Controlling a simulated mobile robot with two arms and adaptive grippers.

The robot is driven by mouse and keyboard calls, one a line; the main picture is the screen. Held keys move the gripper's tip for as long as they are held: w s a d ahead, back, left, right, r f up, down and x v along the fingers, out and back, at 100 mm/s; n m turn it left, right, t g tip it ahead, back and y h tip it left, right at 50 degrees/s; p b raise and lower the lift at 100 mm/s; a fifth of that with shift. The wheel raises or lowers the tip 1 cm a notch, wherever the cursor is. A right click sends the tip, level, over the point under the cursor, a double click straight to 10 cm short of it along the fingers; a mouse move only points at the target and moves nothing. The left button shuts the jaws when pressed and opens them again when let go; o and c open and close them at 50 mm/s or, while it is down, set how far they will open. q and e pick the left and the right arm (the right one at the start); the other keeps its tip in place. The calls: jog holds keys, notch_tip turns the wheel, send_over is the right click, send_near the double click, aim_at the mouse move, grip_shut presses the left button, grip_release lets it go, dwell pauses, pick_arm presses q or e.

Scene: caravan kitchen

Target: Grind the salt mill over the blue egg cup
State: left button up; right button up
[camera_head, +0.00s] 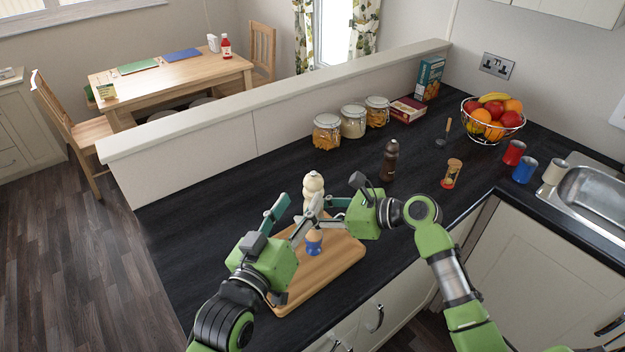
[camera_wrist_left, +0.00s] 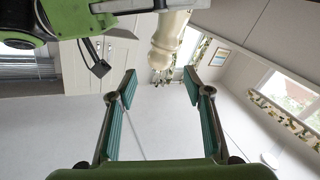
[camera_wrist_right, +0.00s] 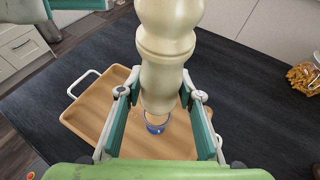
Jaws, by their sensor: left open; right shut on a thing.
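The cream salt mill (camera_head: 313,188) is upright above the cutting board, and my right gripper (camera_wrist_right: 160,95) is shut around its body. In the right wrist view the egg cup (camera_wrist_right: 156,124) shows partly behind the mill's lower end. My left gripper (camera_wrist_left: 162,80) is open and empty. In the left wrist view the mill's top (camera_wrist_left: 165,50) is just beyond its fingertips, apart from them as far as I can tell.
The wooden cutting board (camera_head: 337,262) lies on the dark worktop. A dark pepper mill (camera_head: 389,162) and a small spice jar (camera_head: 452,173) stand to the right. Glass jars (camera_head: 353,121), a fruit basket (camera_head: 491,121) and several mugs are further back. The worktop left of the board is clear.

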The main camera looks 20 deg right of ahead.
aim_at(309, 187)
pick_arm(q)
jog(key=x, duration=0.8)
jog(key=c, duration=1.1)
